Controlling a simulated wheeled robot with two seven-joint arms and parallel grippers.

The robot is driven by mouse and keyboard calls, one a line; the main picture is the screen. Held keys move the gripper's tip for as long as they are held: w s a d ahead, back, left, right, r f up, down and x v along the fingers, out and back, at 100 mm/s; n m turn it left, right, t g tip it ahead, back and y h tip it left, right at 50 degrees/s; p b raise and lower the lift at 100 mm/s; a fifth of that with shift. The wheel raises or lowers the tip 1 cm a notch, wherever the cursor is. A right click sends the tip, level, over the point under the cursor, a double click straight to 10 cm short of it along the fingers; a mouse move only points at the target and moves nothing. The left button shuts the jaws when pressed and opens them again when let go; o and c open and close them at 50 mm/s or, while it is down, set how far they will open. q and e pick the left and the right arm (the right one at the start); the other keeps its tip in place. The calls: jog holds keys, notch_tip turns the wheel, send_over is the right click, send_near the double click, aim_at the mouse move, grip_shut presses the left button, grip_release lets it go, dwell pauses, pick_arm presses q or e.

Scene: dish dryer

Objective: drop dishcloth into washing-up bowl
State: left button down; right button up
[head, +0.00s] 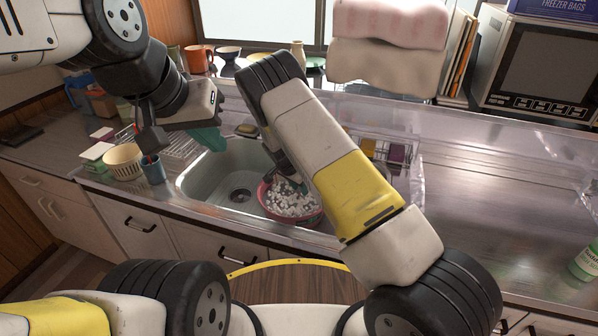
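A pinkish-red washing-up bowl (271,208) sits in the right part of the steel sink. A crumpled white and dark speckled heap (293,198), possibly the dishcloth, lies within its rim. My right gripper (283,176) points down at the bowl's back left, close to or touching the heap. My forearm hides most of it, so its fingers cannot be made out. My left gripper (178,122) is above the counter left of the sink. A teal, soft-looking item (208,138) shows just behind it; I cannot tell whether they touch, or whether its fingers are closed.
The sink (220,180) has a bare left part with a drain. A cream basket (125,161) and a blue-grey cup (153,170) stand left of it. A wire rack (180,145) is behind. Pink and beige towels (388,55) hang above. The right counter (490,170) is largely clear.

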jog(key=o, duration=1.2)
notch_tip(320, 180, up, 6)
jog(key=g+y, duration=0.1)
jog(key=g, duration=0.1)
jog(key=shift+s+a+y, duration=0.4)
jog(key=shift+s, duration=0.05)
notch_tip(320, 180, up, 8)
jog(key=shift+s+a+f, duration=0.15)
jog(key=shift+s+a, duration=0.25)
jog(key=shift+s, duration=0.05)
jog(key=shift+s, duration=0.1)
